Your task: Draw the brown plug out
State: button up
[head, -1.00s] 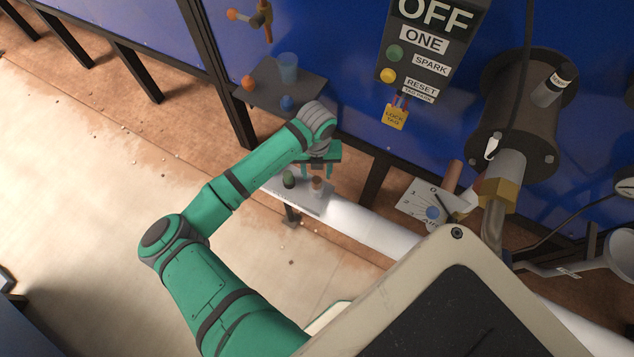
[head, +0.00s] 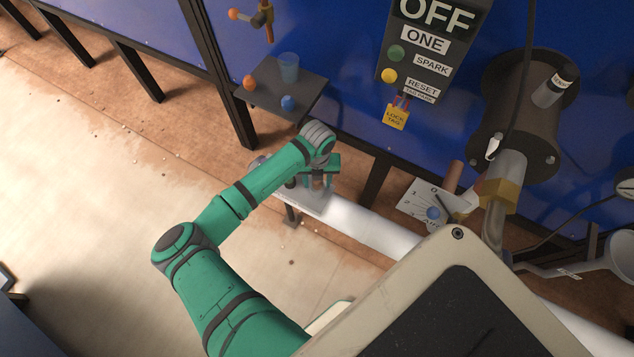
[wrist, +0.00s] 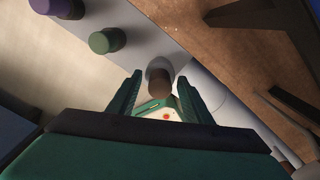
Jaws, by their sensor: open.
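The brown plug (wrist: 159,83) stands in the grey hollow brick (wrist: 160,30); in the wrist view it has a brown body and a paler round end. In the head view the brown plug is mostly hidden by my gripper (head: 320,180), and the brick (head: 313,203) shows below it. My gripper (wrist: 160,85) is open. Its two green fingers lie on either side of the brown plug, with a gap visible at the fingertips. A green plug (wrist: 105,41) and a purple plug (wrist: 58,7) stand farther along the same brick.
A white pipe (head: 370,228) runs right of the brick. A dial plate (head: 425,203) stands farther right.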

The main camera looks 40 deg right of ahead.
jog(key=c, duration=1.1)
jog(key=shift+o, duration=0.2)
jog(key=shift+r, duration=2.25)
jog(key=shift+r, duration=2.35)
